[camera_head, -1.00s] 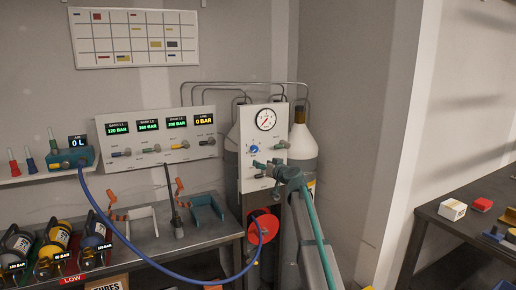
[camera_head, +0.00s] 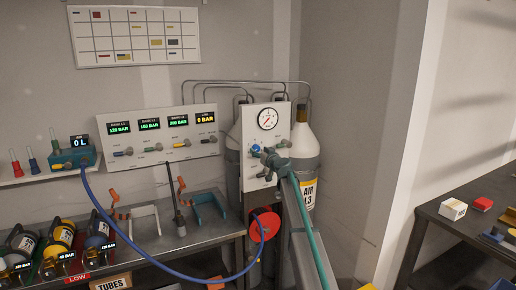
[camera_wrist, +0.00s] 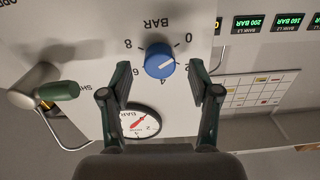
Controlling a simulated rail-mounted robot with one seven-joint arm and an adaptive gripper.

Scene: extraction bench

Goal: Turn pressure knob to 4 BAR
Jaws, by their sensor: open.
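The blue pressure knob (camera_wrist: 160,60) sits on the white panel (camera_wrist: 90,30), inside a printed BAR scale that appears upside down in the wrist view. Its white mark is small, and I cannot tell exactly which number it points to. My gripper (camera_wrist: 160,68) is open, with one finger on either side of the knob; I see gaps between fingers and knob. In the head view my gripper (camera_head: 263,155) is in front of the panel, beside the partly hidden knob (camera_head: 255,148). The round gauge (camera_head: 267,119) with a red needle is above the knob.
A green-handled valve (camera_wrist: 58,91) sticks out of the panel beside the gripper in the wrist view. A red hose reel (camera_head: 265,224) with a blue hose (camera_head: 170,258) is below. A gas cylinder (camera_head: 304,150) stands right of the panel. A display panel (camera_head: 160,140) hangs left.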

